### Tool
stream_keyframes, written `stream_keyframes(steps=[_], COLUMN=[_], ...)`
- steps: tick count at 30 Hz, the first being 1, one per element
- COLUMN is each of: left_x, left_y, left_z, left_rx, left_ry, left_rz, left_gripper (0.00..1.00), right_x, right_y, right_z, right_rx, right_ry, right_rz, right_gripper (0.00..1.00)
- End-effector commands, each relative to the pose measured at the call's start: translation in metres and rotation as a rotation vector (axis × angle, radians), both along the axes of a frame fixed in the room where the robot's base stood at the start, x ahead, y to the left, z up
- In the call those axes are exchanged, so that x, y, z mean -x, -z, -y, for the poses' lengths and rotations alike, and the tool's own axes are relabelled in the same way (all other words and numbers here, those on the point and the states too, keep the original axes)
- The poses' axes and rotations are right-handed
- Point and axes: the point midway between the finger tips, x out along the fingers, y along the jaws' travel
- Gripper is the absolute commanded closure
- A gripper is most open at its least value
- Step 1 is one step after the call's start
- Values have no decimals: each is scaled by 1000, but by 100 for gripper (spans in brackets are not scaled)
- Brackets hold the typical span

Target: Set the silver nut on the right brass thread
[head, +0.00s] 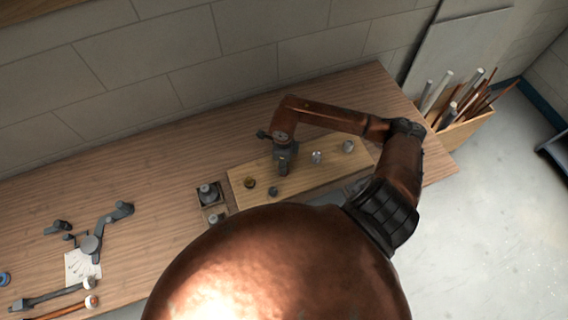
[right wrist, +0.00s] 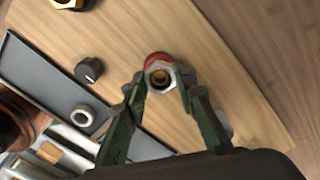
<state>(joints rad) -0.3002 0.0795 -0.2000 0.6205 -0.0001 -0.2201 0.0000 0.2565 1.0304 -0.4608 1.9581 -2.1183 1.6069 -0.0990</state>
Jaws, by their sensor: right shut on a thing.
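My right gripper (head: 283,170) points down over the wooden board on the bench. In the right wrist view its green fingers (right wrist: 160,88) are closed on the silver nut (right wrist: 163,68), a hex ring. Brass (right wrist: 161,77) shows through the nut's hole, and a red rim (right wrist: 155,58) shows just behind its edge. The nut lines up roughly with the brass under it; I cannot tell whether they touch. In the head view the gripper hides the nut. A brass-coloured fitting (head: 250,182) stands to the left on the board. My left gripper is not in view.
The wooden board (head: 310,172) also bears a dark knob (head: 272,191) and two silver pieces (head: 317,157) (head: 348,146). A small box of parts (head: 210,195) stands at its left. Hand tools (head: 95,240) lie far left. A crate of pipes (head: 465,125) stands at right.

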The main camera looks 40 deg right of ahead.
Motion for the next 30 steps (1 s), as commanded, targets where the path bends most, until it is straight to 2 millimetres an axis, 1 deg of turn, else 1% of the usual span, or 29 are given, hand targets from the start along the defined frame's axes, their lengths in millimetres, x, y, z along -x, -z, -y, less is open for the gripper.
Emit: stream_keyframes(steps=[8, 11, 15, 18, 22, 27, 28, 30], left_x=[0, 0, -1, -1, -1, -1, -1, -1], left_y=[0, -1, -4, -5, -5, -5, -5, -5], left_z=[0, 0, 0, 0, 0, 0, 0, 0], left_rx=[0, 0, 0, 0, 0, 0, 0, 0], left_ry=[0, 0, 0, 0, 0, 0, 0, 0], left_rz=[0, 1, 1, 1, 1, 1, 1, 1], left_gripper=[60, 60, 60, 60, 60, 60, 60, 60], right_x=[0, 0, 0, 0, 0, 0, 0, 0], right_y=[0, 0, 1, 2, 3, 3, 3, 3], right_z=[0, 0, 0, 0, 0, 0, 0, 0], right_rx=[0, 0, -1, 0, -1, 0, 0, 0], right_ry=[25, 127, 328, 433, 489, 492, 491, 491], right_rz=[0, 0, -1, 0, 1, 0, 0, 0], right_gripper=[99, 99, 99, 99, 99, 99, 74, 69])
